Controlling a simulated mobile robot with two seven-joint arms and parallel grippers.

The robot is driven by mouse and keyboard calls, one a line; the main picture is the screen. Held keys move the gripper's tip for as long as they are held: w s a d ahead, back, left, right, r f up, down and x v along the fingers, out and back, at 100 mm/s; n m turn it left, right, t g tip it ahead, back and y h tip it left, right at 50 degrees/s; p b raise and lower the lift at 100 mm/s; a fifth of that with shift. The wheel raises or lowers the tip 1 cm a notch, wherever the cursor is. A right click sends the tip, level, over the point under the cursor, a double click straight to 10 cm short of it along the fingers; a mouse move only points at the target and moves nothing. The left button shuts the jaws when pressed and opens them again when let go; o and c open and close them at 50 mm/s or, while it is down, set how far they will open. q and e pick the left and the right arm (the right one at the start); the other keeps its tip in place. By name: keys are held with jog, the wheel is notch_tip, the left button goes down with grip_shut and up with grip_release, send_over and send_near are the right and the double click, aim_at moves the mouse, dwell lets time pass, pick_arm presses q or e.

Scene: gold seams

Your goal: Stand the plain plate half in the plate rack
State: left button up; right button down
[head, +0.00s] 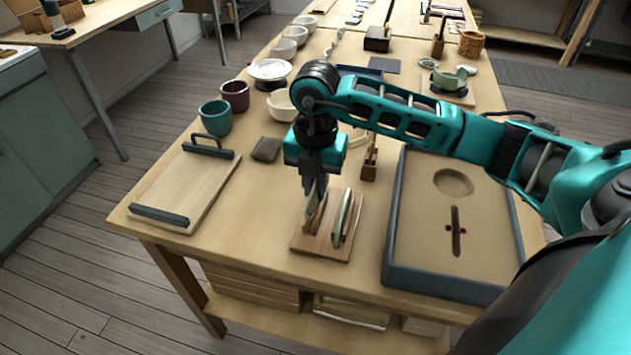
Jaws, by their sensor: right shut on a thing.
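The plate rack (318,247) is a small wooden base with upright slats near the table's front edge. My right gripper (312,186) points down over its left side and is shut on a thin pale piece (311,206), seen nearly edge-on, which I take for the plain plate half. The piece is upright at the rack's left slot; the gripper hides its upper part, and I cannot tell whether it touches the base. Another pale, green-edged plate half (343,217) stands upright in the rack's right side. My left gripper is not in view.
A grey-rimmed sand tray (480,205) with a round hollow and a slot lies right of the rack. A wooden board with dark handles (183,188) lies left. Behind are a dark pad (266,149), a green cup (216,118) and a small wooden holder (370,165).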

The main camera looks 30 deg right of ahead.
jog(key=shift+f+b, duration=0.45)
jog(key=shift+f, duration=0.2)
dwell(0.8)
jog(key=shift+f+b, duration=0.4)
jog(key=shift+f, duration=0.2)
dwell(0.5)
jog(key=shift+f, duration=0.2)
dwell(0.8)
jog(key=c, duration=0.6)
grip_release()
jog(key=shift+r+p, duration=0.55)
jog(key=shift+r, duration=0.3)
jog(key=shift+r+p, duration=1.7)
jog(key=shift+r, duration=0.5)
